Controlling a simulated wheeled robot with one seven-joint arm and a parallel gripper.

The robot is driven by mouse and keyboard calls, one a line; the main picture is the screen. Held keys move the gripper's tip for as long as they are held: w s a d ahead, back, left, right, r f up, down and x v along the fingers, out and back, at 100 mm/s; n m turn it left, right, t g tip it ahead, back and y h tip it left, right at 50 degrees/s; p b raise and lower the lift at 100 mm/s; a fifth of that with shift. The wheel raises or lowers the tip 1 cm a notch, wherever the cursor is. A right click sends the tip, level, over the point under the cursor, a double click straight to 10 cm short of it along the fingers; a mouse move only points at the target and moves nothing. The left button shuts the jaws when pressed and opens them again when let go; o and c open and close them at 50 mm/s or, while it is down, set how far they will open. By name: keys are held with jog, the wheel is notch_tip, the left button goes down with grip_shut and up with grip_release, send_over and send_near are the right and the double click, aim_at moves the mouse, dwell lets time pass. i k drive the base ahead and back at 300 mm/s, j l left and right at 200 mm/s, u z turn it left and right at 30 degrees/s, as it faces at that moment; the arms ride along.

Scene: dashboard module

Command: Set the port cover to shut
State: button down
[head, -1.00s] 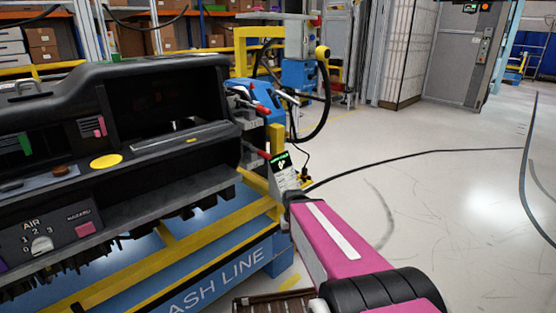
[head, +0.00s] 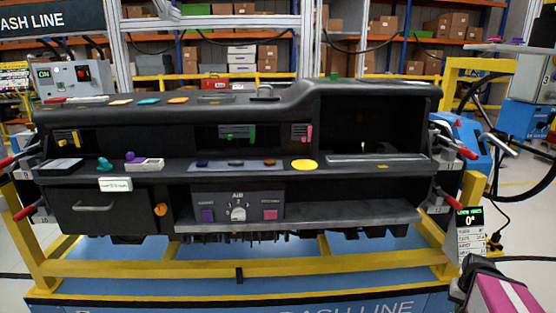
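The dashboard module (head: 250,100) stands on its yellow and blue cart, facing me in the head view. I cannot tell for sure which part is the port cover. A flat yellow oval piece (head: 304,165) lies on the ledge right of centre, below the vents, and may be it; whether it is open or shut is not clear. An orange knob (head: 160,209) sits beside the glove box door (head: 98,212) at the lower left. A pink link of my arm shows at the lower right, apart from the dashboard.
Red-tipped clamps (head: 465,152) stick out at both ends of the dashboard. The yellow cart rail (head: 240,268) runs along the front. A control box (head: 75,78) stands behind left.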

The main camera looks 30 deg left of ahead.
aim_at(131, 159)
jog(key=u, duration=2.1)
